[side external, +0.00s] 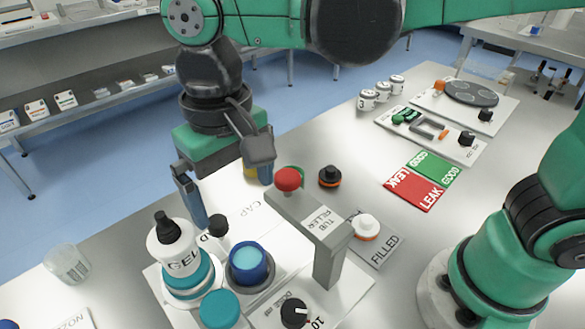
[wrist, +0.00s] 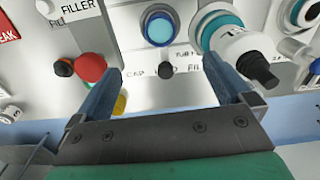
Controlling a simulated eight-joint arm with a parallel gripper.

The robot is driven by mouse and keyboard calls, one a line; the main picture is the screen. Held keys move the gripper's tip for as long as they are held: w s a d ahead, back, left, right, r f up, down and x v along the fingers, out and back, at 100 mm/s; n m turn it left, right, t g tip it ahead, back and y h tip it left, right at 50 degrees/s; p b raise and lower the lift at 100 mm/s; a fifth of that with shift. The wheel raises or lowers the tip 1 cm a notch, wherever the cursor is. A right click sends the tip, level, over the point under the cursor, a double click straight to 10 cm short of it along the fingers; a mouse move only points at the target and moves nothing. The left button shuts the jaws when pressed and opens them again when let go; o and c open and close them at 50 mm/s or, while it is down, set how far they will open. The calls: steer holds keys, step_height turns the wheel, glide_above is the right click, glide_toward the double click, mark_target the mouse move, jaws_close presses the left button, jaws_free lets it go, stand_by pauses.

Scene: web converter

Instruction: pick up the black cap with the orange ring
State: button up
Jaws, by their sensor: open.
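The black cap with the orange ring (side external: 329,176) sits on the white table, behind the red knob of the tub filler, in the side view. In the wrist view the cap (wrist: 64,68) is at the left, partly hidden by the red knob (wrist: 91,67), outside my left finger. My gripper (side external: 228,192) is open and empty above the CAP area, left of the cap in the side view. In the wrist view the gripper (wrist: 165,78) has its blue fingers wide apart, with no object between them.
The tub filler's grey arm with its red knob (side external: 287,179) stands close to the cap. A GEL bottle (side external: 168,244), a blue jar (side external: 249,262) and a small black knob (side external: 217,225) are near my fingers. A white cap with an orange ring (side external: 366,227) lies on the FILLED plate.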

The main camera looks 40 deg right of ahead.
step_height(320, 180, up, 5)
steer(key=n, duration=0.2)
glide_above(331, 168)
step_height(331, 168, down, 15)
steer(key=shift+r, duration=0.2)
steer(key=shift+f, duration=3.25)
steer(key=c, duration=1.3)
steer(key=shift+r, duration=0.1)
